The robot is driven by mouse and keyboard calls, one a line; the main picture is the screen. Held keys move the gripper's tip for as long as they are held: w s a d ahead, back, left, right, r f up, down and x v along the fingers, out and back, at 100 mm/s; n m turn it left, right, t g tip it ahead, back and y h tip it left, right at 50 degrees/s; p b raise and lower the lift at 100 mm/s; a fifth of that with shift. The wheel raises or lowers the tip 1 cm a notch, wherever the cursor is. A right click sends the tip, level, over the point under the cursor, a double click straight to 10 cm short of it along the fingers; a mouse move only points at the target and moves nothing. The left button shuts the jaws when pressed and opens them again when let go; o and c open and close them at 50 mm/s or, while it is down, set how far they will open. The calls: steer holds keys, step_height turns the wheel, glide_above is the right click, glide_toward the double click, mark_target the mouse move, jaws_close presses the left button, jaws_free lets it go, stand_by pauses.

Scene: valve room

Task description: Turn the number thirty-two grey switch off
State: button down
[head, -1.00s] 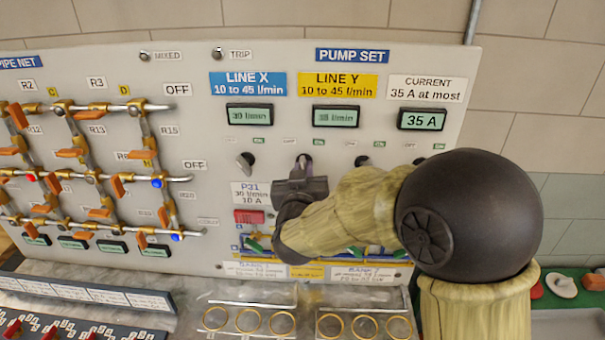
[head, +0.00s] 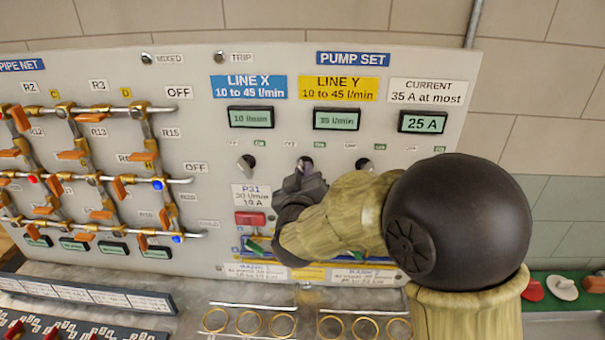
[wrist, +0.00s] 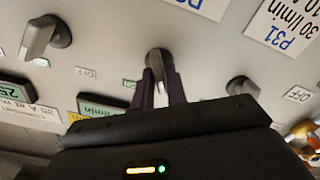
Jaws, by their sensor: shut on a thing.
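In the wrist view, my gripper (wrist: 160,80) is shut on this middle grey switch (wrist: 157,58), one finger on each side. Its number label is hidden in the head view, and I cannot tell its exact angle. The left switch (head: 246,163) stands above the P31 label (head: 251,194). The right switch (head: 363,163) is free. The LINE X display (head: 250,117) reads 10 l/min and the current display (head: 423,122) 25 A.
The LINE Y display (head: 336,118) seems to read 35 l/min. A red block (head: 250,218) sits below the P31 label. The pipe net (head: 90,170) with orange handles is on the left. Brass rings (head: 249,321) lie below the panel. My arm covers the panel's lower right.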

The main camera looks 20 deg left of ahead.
steer(key=c, duration=1.5)
jaws_free()
steer(key=shift+r, duration=0.1)
steer(key=b+v, duration=0.5)
steer(key=v, duration=1.2)
steer(key=shift+s+d, duration=0.1)
steer(key=shift+s, duration=0.05)
